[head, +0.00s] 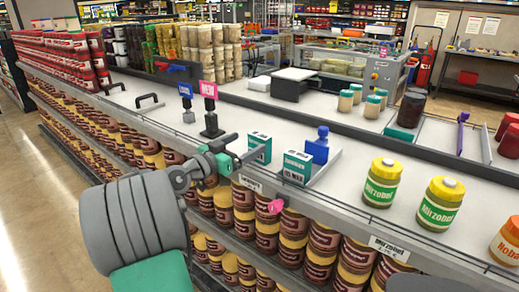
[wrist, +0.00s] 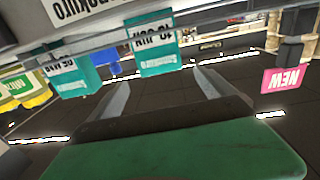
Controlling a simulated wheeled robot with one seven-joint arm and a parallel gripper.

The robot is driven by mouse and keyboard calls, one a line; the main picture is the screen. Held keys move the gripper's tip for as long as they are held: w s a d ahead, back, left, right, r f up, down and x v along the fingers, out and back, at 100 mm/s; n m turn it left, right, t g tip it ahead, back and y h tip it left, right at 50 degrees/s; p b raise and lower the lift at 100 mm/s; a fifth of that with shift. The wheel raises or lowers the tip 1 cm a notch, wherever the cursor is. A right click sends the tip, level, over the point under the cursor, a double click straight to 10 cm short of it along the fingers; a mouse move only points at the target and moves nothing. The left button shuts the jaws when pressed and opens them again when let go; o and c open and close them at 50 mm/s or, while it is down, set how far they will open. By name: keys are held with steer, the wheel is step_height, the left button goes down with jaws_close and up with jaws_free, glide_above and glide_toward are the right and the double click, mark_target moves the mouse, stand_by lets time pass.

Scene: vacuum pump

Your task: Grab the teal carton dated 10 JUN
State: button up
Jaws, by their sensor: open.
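Two teal and white cartons stand on the shelf top. The left one in the head view (head: 260,147) shows in the wrist view (wrist: 156,54) upside down, with a date reading 10 JUN. The right one (head: 296,168) reads 05 MAR and sits off to the left in the wrist view (wrist: 74,77). My gripper (head: 239,153) is open and empty, just left of the 10 JUN carton. In the wrist view, its two fingers point at that carton, which appears just ahead between their tips. I cannot tell whether they touch it.
A blue dispenser (head: 317,148) stands right behind the 05 MAR carton. A pink NEW sign (head: 208,90) on a black stand and a blue sign (head: 186,90) stand behind my gripper. Yellow-lidded jars (head: 381,184) stand to the right. A price rail runs along the front edge.

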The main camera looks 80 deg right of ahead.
mark_target(256, 138)
steer(key=p+x, duration=0.1)
steer(key=x, duration=0.4)
steer(key=shift+f, duration=0.1)
steer(key=shift+w, duration=0.1)
steer(key=c, duration=1.4)
steer(key=shift+c, duration=0.2)
